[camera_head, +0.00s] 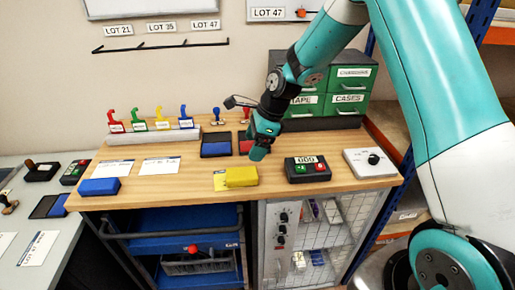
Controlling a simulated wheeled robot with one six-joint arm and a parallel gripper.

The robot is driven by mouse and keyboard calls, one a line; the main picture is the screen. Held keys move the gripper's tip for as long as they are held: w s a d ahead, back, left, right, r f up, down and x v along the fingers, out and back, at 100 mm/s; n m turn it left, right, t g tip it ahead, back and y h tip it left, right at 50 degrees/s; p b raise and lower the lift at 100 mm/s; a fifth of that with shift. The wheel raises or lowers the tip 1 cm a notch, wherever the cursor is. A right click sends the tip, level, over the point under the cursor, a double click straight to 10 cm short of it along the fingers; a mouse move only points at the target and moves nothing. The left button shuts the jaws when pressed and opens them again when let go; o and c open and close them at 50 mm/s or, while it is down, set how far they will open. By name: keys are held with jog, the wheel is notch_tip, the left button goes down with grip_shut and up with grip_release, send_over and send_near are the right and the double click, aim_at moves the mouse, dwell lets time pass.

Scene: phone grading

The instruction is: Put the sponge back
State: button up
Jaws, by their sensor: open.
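A yellow block that looks like the sponge (242,177) lies near the front edge of the wooden bench (200,185). A flat yellow patch (219,184) shows at its left side; I cannot tell whether the block rests on it. My gripper (258,154) is open and points down above and behind the yellow block, apart from it. Its fingers are small and partly hidden by its own body.
A counter box (307,169) with green and red buttons and a white box with a black knob (371,161) stand to the right. A blue block (99,187) lies at the left front.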

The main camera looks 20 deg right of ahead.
jog(key=s+a+r+n, duration=0.4)
jog(key=s+r+n, duration=0.3)
jog(key=n, duration=0.1)
jog(key=s+a+r+n, duration=0.3)
jog(key=s+r+n, duration=0.3)
jog(key=s+n, duration=0.15)
jog(key=s+a+r+n+g, duration=0.1)
jog(key=s+r+n, duration=0.2)
jog(key=s+n, duration=1)
jog(key=shift+s+a+r, duration=0.15)
jog(key=shift+s+a, duration=0.2)
jog(key=shift+s, duration=0.7)
